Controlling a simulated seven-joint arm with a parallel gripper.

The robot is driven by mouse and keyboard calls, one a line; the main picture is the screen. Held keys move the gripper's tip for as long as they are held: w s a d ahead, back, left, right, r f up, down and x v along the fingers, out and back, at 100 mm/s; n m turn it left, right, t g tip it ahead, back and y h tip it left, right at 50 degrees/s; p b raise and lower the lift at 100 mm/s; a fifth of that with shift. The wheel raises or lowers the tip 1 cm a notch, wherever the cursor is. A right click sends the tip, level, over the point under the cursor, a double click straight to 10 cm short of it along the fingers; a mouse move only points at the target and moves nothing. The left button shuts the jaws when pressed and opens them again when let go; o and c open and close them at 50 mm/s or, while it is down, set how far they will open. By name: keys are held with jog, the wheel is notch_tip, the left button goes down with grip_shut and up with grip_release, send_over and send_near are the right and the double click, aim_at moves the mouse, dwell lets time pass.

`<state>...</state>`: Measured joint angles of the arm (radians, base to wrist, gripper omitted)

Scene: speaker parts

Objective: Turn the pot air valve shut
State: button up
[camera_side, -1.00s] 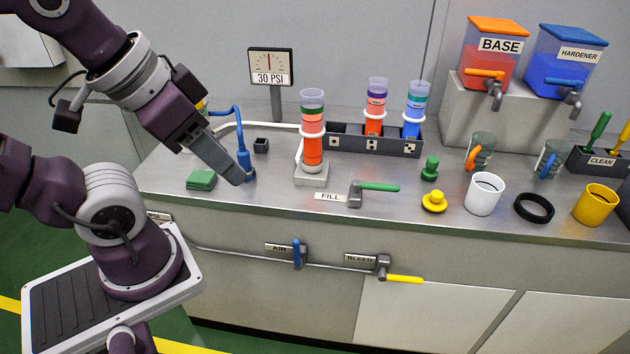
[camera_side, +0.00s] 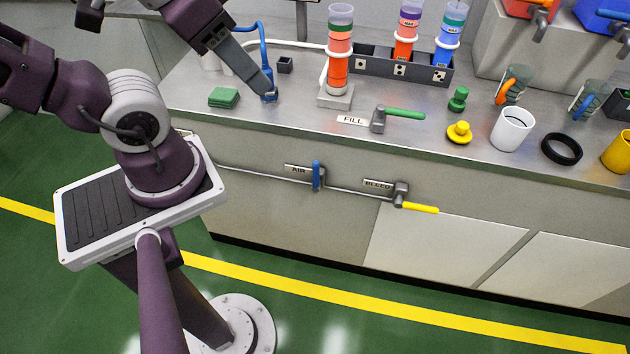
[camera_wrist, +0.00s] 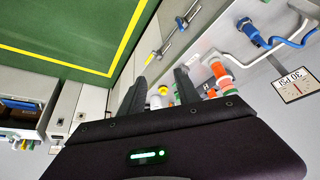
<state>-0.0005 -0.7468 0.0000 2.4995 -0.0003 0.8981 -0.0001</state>
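The air valve (camera_side: 317,176) is on the pipe along the bench front, beside the AIR label (camera_side: 298,169). Its blue handle stands upright, across the pipe. In the wrist view a small blue handle (camera_wrist: 181,22) shows on the pipe, beyond the fingers. My gripper (camera_wrist: 158,85) is open and empty, its two dark fingers apart. In the side view my gripper (camera_side: 268,90) is above the bench, its tips overlapping the blue hose fitting (camera_side: 269,97). In the wrist view that fitting (camera_wrist: 250,35) is clear of the fingers.
The bleed valve (camera_side: 402,196) with a yellow handle is right of the air valve. The fill valve (camera_side: 379,118) with a green handle, a tube of coloured layers (camera_side: 338,70) and a green block (camera_side: 224,97) are on the bench. Space before the bench front is free.

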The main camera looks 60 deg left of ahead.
jog(key=w+a+f+n+g, duration=0.2)
jog(key=w+f, duration=0.2)
jog(key=w, duration=0.6)
jog(key=n+g, duration=0.4)
jog(key=n, duration=0.1)
send_over(316, 174)
jog(key=f, duration=2.2)
jog(key=a+f, duration=0.1)
jog(key=f, duration=1)
jog(key=shift+w+f, duration=0.2)
jog(key=shift+w, duration=0.1)
notch_tip(316, 174, down, 7)
jog(key=shift+r, duration=0.1)
grip_shut()
